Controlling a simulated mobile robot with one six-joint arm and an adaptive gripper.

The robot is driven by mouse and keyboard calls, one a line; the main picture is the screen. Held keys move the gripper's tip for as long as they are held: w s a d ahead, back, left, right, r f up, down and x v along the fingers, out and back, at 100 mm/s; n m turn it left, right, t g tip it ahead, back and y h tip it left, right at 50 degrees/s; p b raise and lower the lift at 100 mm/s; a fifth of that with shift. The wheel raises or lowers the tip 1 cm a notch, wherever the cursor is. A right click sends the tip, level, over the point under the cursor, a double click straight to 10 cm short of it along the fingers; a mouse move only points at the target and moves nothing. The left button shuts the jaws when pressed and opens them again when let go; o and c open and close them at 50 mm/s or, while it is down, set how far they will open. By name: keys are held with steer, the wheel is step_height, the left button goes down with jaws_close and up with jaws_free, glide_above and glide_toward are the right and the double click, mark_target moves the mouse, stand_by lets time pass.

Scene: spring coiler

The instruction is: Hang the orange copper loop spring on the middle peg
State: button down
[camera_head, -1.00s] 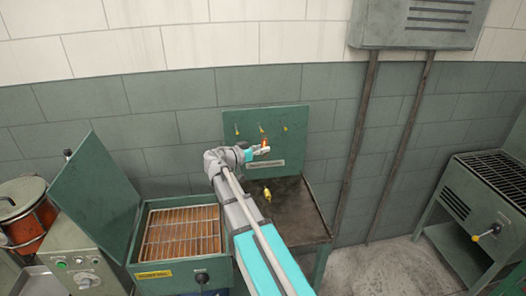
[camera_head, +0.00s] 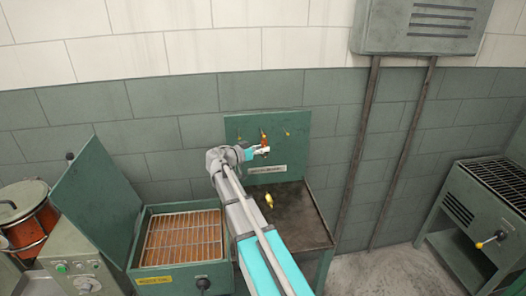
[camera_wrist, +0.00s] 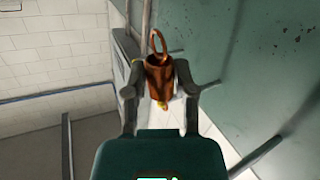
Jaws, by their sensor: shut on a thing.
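The orange copper loop spring (camera_wrist: 160,75) is a coiled body with a ring at its top in the wrist view. My gripper (camera_wrist: 157,88) is shut on its body, one finger on each side. In the head view the spring (camera_head: 264,139) stands upright above my gripper (camera_head: 262,150), in front of the green peg board (camera_head: 240,121). The board has a left peg (camera_head: 239,138) and a right peg (camera_head: 286,132). The spring overlaps the middle peg's place, largely hiding that peg. I cannot tell whether the ring is around it or only in front.
Below the board is a dark bench top (camera_head: 295,215) with a small yellow item (camera_head: 268,200) on it. An open green box with a wire rack (camera_head: 180,238) and raised lid (camera_head: 95,200) stands at left. Conduits (camera_head: 362,150) run down the wall at right.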

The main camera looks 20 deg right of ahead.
steer(key=shift+w+d+f+b, duration=0.1)
steer(key=shift+w+d+b, duration=0.1)
steer(key=shift+w, duration=0.4)
steer(key=shift+w+d+f+b, duration=0.1)
steer(key=shift+w+d, duration=0.05)
steer(key=shift+w, duration=0.4)
steer(key=shift+w, duration=0.45)
steer(key=shift+c, duration=1.8)
jaws_free()
steer(key=shift+w, duration=0.1)
